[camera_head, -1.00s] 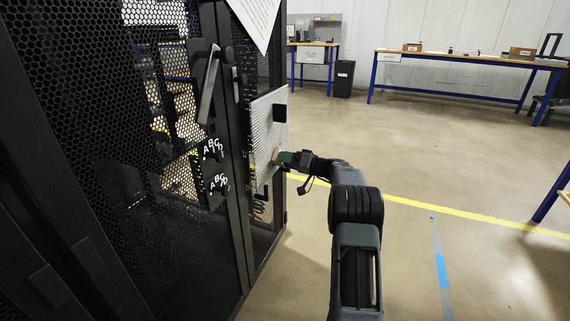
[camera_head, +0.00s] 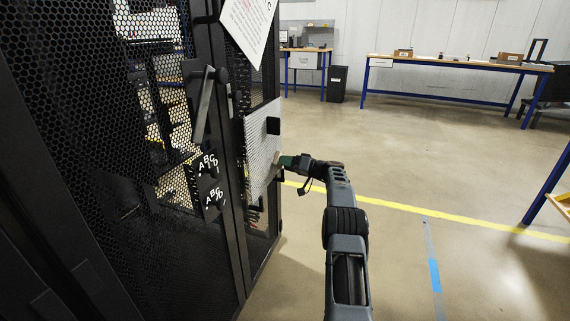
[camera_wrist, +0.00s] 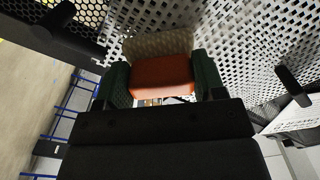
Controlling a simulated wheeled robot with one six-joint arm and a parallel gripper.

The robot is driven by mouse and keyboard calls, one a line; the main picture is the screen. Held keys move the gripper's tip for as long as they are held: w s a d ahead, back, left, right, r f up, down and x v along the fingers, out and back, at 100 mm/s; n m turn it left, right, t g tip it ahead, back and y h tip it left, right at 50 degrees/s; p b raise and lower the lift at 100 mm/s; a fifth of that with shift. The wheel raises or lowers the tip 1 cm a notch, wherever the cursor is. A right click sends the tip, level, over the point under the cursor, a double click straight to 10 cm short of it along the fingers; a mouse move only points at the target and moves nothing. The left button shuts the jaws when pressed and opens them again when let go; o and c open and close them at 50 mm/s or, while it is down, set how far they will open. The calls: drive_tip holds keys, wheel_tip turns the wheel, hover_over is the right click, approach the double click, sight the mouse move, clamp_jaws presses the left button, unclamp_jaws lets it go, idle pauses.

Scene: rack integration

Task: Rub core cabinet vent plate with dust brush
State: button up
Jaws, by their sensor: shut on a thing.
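The vent plate (camera_head: 262,152) is a light grey perforated panel on the side of the black cabinet, left of my arm in the head view. Its holes fill the upper part of the wrist view (camera_wrist: 228,50). My gripper (camera_head: 284,162) is at the plate's lower right edge. In the wrist view, my gripper's green fingers (camera_wrist: 160,82) are shut on the dust brush (camera_wrist: 162,76), which has an orange body and a pale beige bristle end. The bristles lie against or very close to the plate; exact contact cannot be told.
The cabinet's mesh door (camera_head: 110,130) has a black handle (camera_head: 204,103) and ABCD labels (camera_head: 208,165). A paper sheet (camera_head: 248,28) hangs above the plate. A workbench (camera_head: 455,66) and a black bin (camera_head: 337,83) stand at the back.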

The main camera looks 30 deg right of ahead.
drive_tip(key=shift+w+d+r+p, duration=0.1)
drive_tip(key=shift+w+d+p, duration=0.2)
drive_tip(key=shift+w+p, duration=0.05)
drive_tip(key=shift+s+r, duration=0.1)
drive_tip(key=shift+r, duration=0.6)
drive_tip(key=shift+s+a+f+b, duration=0.1)
drive_tip(key=shift+s+a+b, duration=0.1)
drive_tip(key=shift+b, duration=0.75)
drive_tip(key=s+a+b, duration=0.1)
drive_tip(key=b, duration=0.3)
drive_tip(key=shift+s+a, duration=0.1)
drive_tip(key=shift+a, duration=0.1)
drive_tip(key=shift+s+a+b, duration=0.25)
drive_tip(key=shift+a+b, duration=0.05)
drive_tip(key=shift+b, duration=0.3)
